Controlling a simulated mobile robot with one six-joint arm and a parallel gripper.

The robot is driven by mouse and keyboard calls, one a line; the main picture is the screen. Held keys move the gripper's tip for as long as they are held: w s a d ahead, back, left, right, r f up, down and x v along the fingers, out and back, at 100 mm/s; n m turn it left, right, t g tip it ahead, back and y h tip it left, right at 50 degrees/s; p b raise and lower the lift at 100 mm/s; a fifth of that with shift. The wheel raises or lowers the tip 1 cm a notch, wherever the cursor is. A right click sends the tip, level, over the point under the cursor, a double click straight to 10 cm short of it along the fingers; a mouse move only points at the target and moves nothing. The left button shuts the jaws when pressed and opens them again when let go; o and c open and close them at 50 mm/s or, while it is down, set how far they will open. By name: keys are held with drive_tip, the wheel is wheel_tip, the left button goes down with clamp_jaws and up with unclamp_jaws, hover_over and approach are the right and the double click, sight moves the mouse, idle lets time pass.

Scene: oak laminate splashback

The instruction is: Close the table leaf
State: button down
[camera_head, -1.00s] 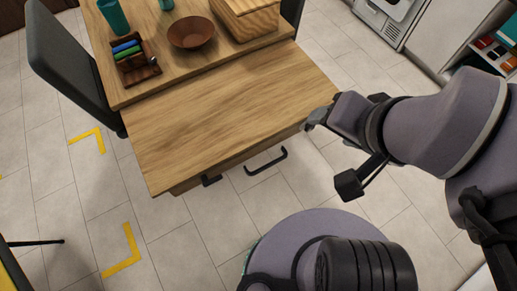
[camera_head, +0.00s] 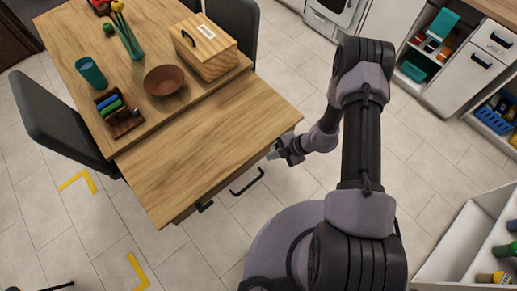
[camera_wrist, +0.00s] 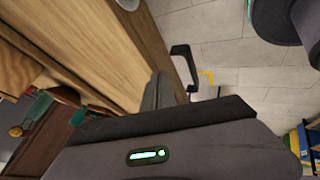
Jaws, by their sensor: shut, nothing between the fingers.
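The table leaf (camera_head: 210,135) is a wood-grain panel pulled out from the near side of the table (camera_head: 135,75). It sits a little lower than the main top. A black bar handle (camera_head: 247,181) hangs at its front side, and it also shows in the wrist view (camera_wrist: 183,62). My gripper (camera_head: 277,152) is at the leaf's front edge, near its right corner, apart from the handle. It is shut and empty. In the wrist view the leaf (camera_wrist: 110,45) runs along the upper left beside my gripper. I cannot tell whether the fingers touch the edge.
On the main top are a wooden box (camera_head: 205,47), a brown bowl (camera_head: 164,80), a teal cup (camera_head: 91,72) and a rack (camera_head: 120,115). Grey chairs (camera_head: 55,120) flank the table. Open cabinets stand at right. Tiled floor (camera_head: 230,225) is free before the leaf.

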drive_tip(key=b+x, duration=0.2)
drive_tip(key=x, duration=0.7)
drive_tip(key=shift+a+f, duration=0.15)
drive_tip(key=shift+f, duration=0.15)
drive_tip(key=shift+a+f, duration=0.1)
drive_tip(key=shift+w, duration=0.1)
